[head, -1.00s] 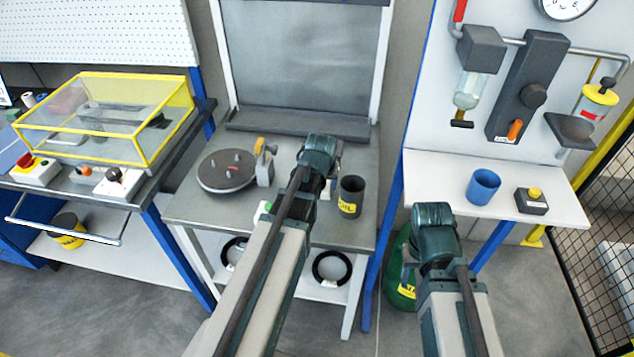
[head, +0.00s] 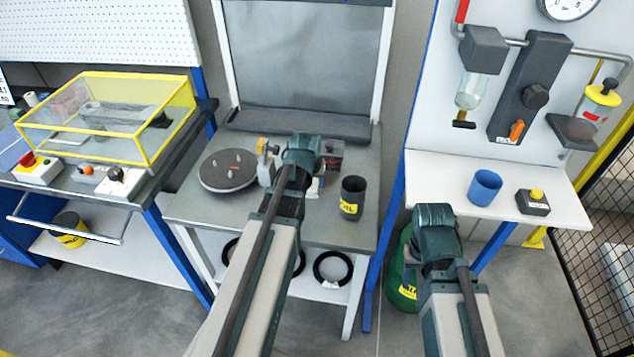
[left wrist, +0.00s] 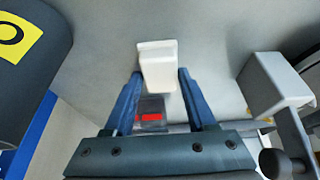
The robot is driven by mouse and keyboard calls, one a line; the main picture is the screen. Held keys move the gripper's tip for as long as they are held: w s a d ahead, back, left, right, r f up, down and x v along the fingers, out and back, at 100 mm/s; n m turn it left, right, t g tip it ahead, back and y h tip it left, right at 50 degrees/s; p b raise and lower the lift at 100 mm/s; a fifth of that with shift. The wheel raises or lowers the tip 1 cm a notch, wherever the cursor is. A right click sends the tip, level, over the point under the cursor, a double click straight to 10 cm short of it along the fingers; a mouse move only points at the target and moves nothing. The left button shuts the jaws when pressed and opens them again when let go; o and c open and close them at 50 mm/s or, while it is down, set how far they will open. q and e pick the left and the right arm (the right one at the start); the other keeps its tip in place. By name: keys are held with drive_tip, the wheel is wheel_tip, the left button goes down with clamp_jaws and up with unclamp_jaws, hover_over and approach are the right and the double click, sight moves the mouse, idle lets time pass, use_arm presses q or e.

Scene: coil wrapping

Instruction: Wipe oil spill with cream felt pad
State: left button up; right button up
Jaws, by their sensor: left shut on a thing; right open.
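The cream felt pad (left wrist: 157,66) is a small pale block between the two blue fingers of my left gripper (left wrist: 160,82) in the left wrist view. The fingers are shut on it. In the head view my left gripper (head: 316,180) is over the middle workbench (head: 215,212), between the turntable and the black oil cup; its wrist hides most of the pad. I cannot make out an oil spill in either view. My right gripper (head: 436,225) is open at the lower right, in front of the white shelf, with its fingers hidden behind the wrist.
The black cup (head: 352,199) with a yellow oil label stands right of my left gripper. A round turntable (head: 227,171) and a grey clamp (head: 265,165) are to its left. A dark box with a red mark (head: 332,155) sits just behind. A blue cup (head: 484,187) stands on the white shelf.

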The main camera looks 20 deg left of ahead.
use_arm(q)
drive_tip(key=shift+s+a, duration=0.1)
drive_tip(key=shift+a, duration=0.1)
drive_tip(key=shift+s+a, duration=0.2)
drive_tip(key=shift+a, duration=0.75)
drive_tip(key=shift+s+a, duration=0.15)
drive_tip(key=shift+a, duration=0.75)
drive_tip(key=shift+r, duration=0.15)
wheel_tip(320, 180, up, 6)
drive_tip(key=p, duration=0.6)
wheel_tip(320, 180, up, 3)
drive_tip(key=p, duration=0.3)
